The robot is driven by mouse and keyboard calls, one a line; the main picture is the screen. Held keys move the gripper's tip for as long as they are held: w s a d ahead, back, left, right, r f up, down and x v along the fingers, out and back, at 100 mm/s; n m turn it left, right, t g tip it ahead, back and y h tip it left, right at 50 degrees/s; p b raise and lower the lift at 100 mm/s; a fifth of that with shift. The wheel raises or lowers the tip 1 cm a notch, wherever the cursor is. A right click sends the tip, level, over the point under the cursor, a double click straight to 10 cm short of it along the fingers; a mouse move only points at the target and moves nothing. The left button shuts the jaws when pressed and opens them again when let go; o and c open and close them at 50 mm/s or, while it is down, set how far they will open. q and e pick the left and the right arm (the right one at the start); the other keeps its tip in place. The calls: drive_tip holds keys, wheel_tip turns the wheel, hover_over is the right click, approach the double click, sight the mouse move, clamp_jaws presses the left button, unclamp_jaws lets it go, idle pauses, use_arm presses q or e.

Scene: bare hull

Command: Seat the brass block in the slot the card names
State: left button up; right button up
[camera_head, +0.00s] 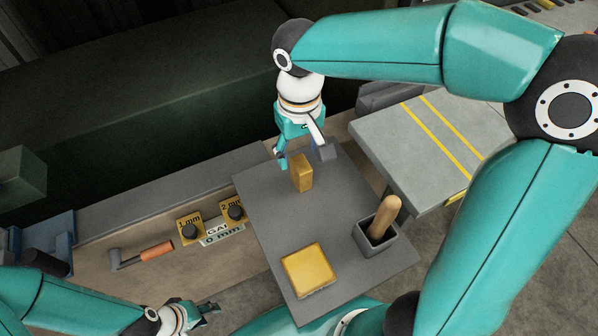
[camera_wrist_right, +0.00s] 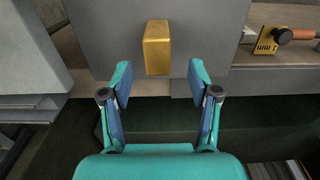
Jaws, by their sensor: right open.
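The brass block (camera_head: 302,173) stands upright on a grey plate (camera_head: 262,205), near its far edge. In the right wrist view the block (camera_wrist_right: 157,48) lies ahead of the fingertips, roughly centred between them and clear of both. My right gripper (camera_head: 305,156) is open and empty beside the block; its two fingers (camera_wrist_right: 159,80) are spread apart. My left gripper (camera_head: 207,309) is low at the left, away from the block, and too small to judge. A white card (camera_head: 222,234) reads "0 mm", with a partly covered word above. I cannot make out a slot.
Yellow pieces marked 1 mm (camera_head: 189,230) and 2 mm (camera_head: 233,211) with dark knobs stand by the card. A yellow square (camera_head: 308,270) and a dark box (camera_head: 372,243) holding a wooden handle (camera_head: 384,215) are on the plate. An orange-handled tool (camera_head: 152,252) lies left.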

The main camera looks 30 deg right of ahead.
sight(301, 163)
drive_tip(key=shift+d+f+p, duration=0.15)
drive_tip(key=shift+f+p, duration=0.25)
drive_tip(key=shift+f, duration=2.6)
clamp_jaws()
